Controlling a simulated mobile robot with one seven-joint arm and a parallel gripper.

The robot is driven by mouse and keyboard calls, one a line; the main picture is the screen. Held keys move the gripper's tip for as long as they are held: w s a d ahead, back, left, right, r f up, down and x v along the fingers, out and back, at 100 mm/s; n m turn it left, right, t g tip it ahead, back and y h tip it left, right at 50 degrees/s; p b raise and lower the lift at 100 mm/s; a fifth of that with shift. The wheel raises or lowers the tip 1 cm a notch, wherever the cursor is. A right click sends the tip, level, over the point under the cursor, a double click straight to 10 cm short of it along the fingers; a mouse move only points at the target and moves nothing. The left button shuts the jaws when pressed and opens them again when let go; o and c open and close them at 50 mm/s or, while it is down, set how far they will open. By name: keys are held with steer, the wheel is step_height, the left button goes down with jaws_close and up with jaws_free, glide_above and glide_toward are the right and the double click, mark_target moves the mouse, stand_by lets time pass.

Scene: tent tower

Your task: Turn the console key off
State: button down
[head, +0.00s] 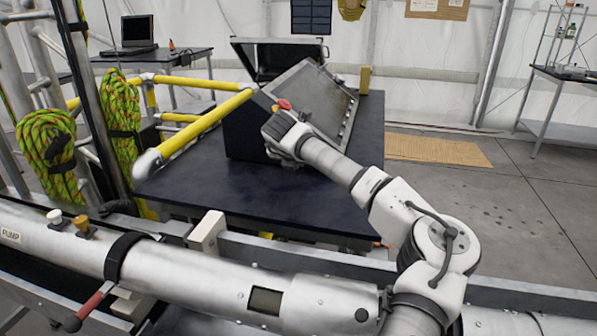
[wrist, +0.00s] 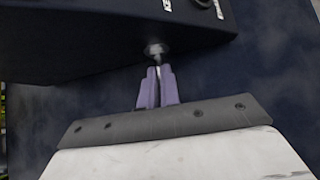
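The console (head: 318,95) is a dark box with a tilted grey panel, standing on a dark blue table. In the wrist view its dark side face (wrist: 90,35) fills the top left. A small silver key in its lock (wrist: 155,50) sticks out from the lower edge of that face; it is blurred, so its turn angle is unclear. My gripper (wrist: 158,72) has its two purple fingers close together right at the key, with a thin bright sliver between the tips. It looks shut on the key. In the head view my wrist hides the key and fingertips.
The table top (head: 200,190) is clear in front of the console. A yellow railing (head: 205,125) runs close to the left of my wrist. A red knob (head: 284,104) shows just above my wrist. A silver pipe (head: 190,275) crosses the foreground under my arm.

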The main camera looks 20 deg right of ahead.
steer(key=shift+r+h+b, duration=0.15)
steer(key=shift+h+b, duration=0.15)
steer(key=c, duration=1.6)
jaws_free()
steer(key=shift+w, duration=0.1)
steer(key=b+v, duration=0.3)
steer(key=v, duration=1)
steer(key=shift+a+r+b, duration=0.15)
steer(key=shift+r+b, duration=0.2)
steer(key=shift+b, duration=0.05)
